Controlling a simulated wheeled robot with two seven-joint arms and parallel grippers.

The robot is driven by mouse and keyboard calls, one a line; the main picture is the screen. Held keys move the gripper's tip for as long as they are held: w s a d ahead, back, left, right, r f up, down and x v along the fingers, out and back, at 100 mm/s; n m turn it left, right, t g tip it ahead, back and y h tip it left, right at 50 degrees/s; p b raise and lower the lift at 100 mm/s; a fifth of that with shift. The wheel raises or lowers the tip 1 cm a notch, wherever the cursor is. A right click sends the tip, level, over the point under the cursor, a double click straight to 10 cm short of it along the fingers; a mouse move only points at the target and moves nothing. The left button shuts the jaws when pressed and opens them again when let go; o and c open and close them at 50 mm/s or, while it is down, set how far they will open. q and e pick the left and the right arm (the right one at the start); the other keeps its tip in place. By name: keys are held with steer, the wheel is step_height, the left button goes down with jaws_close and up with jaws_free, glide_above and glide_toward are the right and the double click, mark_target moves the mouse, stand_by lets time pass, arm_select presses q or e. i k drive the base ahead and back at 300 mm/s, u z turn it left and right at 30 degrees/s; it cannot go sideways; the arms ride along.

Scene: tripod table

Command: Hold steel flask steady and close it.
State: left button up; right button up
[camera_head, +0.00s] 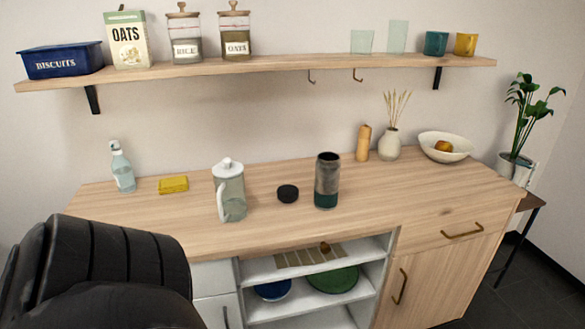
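The steel flask (327,181) stands upright on the wooden counter, right of centre. It is dark grey steel with a green lower band, and its top looks open. A small round black lid (288,193) lies on the counter just left of the flask, apart from it. A large black segmented part, which looks like my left arm, fills the lower left in front of the counter. Neither of my grippers shows in the view.
A glass jug with a white lid (229,190) stands left of the black lid. A yellow sponge (173,184) and a bottle (122,167) are further left. A candle (363,143), vase (389,144) and bowl (446,146) stand behind right. The counter's right front is clear.

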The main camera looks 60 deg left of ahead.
mark_target(327, 190)
steer(key=u, duration=0.85)
steer(key=i, duration=0.9)
steer(key=u, duration=0.95)
